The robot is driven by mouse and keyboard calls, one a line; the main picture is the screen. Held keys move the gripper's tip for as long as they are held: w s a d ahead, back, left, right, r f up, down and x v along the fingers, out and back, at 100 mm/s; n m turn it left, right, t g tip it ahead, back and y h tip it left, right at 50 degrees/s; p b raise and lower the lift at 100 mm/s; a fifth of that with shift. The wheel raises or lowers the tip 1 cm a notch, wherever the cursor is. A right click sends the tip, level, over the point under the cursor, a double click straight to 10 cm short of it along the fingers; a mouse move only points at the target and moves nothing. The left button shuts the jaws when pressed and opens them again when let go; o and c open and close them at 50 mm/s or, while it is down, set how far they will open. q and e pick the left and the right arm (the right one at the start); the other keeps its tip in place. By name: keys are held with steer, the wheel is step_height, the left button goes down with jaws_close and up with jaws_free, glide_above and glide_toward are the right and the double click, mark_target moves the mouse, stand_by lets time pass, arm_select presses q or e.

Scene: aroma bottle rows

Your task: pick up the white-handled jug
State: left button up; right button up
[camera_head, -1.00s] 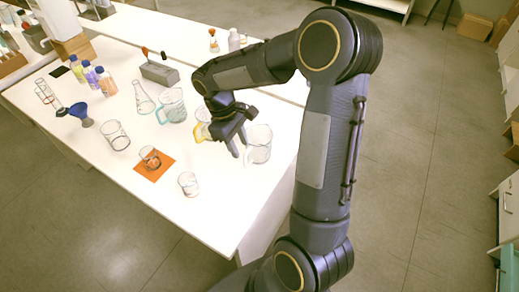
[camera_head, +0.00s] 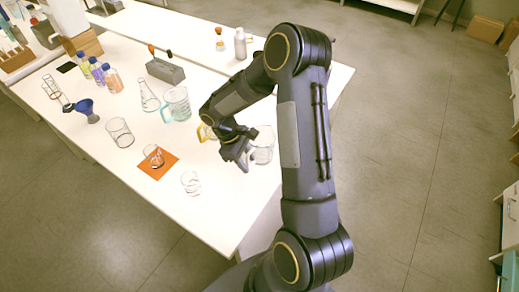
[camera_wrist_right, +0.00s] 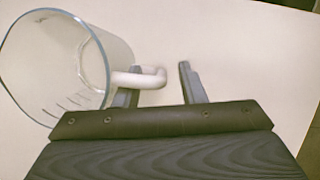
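The white-handled jug (camera_head: 263,146) is a clear glass vessel standing on the white table, partly hidden by my right gripper. In the right wrist view the jug (camera_wrist_right: 50,62) fills the upper left, its white handle (camera_wrist_right: 146,78) pointing right. My right gripper (camera_head: 243,160) is beside the jug in the head view. Its fingers (camera_wrist_right: 160,88) are spread in the wrist view. The left finger's tip is at the handle, partly covered by it; the right finger is apart from it. I cannot tell whether anything touches. My left gripper is not in view.
A yellow-handled vessel (camera_head: 206,132) is just left of my right gripper, with a teal-handled jug (camera_head: 177,104) behind. A small beaker (camera_head: 190,183) and an orange mat (camera_head: 147,172) bearing a glass are at the front. Bottles, a funnel and a flask stand farther left.

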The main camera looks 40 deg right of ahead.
jaws_close()
steer(key=shift+r, duration=0.3)
stand_by(0.4)
